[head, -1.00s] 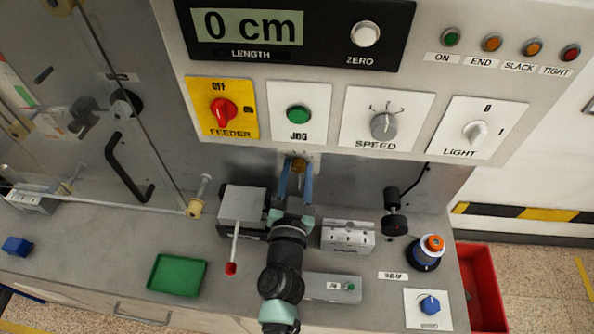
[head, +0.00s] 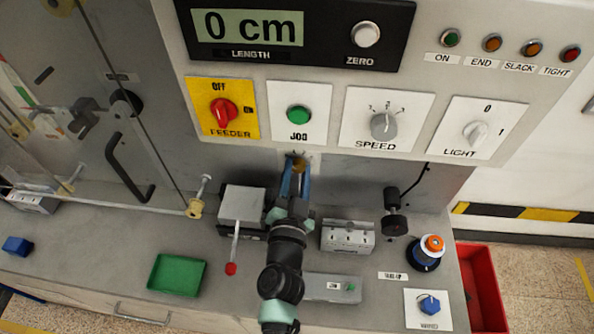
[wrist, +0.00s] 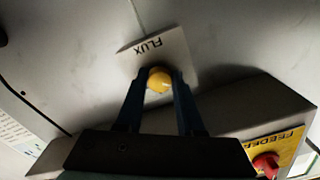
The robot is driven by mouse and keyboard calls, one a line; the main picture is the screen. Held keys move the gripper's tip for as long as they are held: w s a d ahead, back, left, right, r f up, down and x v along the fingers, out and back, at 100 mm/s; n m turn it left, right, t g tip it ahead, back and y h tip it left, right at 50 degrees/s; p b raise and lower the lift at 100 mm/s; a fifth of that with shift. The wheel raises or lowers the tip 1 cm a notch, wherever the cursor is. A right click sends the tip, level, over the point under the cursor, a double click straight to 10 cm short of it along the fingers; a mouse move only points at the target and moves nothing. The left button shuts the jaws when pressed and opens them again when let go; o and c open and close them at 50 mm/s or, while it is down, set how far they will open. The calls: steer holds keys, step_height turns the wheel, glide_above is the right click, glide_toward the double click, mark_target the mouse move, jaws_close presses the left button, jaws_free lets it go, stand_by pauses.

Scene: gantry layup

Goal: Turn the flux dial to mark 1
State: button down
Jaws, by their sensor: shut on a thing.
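The flux dial (wrist: 159,80) is a small yellow knob on a pale plate (wrist: 150,48) lettered FLUX, which appears upside down at an angle in the wrist view. In the head view the dial (head: 298,164) sits on the wall below the JOG button, partly hidden by my fingers. My gripper (wrist: 160,86) has its two blue fingers on either side of the knob, shut on it. It also shows in the head view (head: 296,172), reaching up to the wall. The dial's marks and pointer cannot be made out.
The control panel overhangs just above, with the FEEDER switch (head: 223,112), JOG button (head: 298,115), SPEED knob (head: 383,126) and LIGHT switch (head: 476,132). A metal block with a red-tipped lever (head: 232,268) stands left of my arm, and a grey block (head: 348,237) right.

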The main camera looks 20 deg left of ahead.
steer(key=m, duration=0.5)
steer(key=shift+m, duration=0.3)
stand_by(0.4)
steer(key=c, duration=0.5)
jaws_free()
steer(key=shift+b+v, duration=1.85)
steer(key=shift+v, duration=4.65)
steer(key=shift+r, duration=0.1)
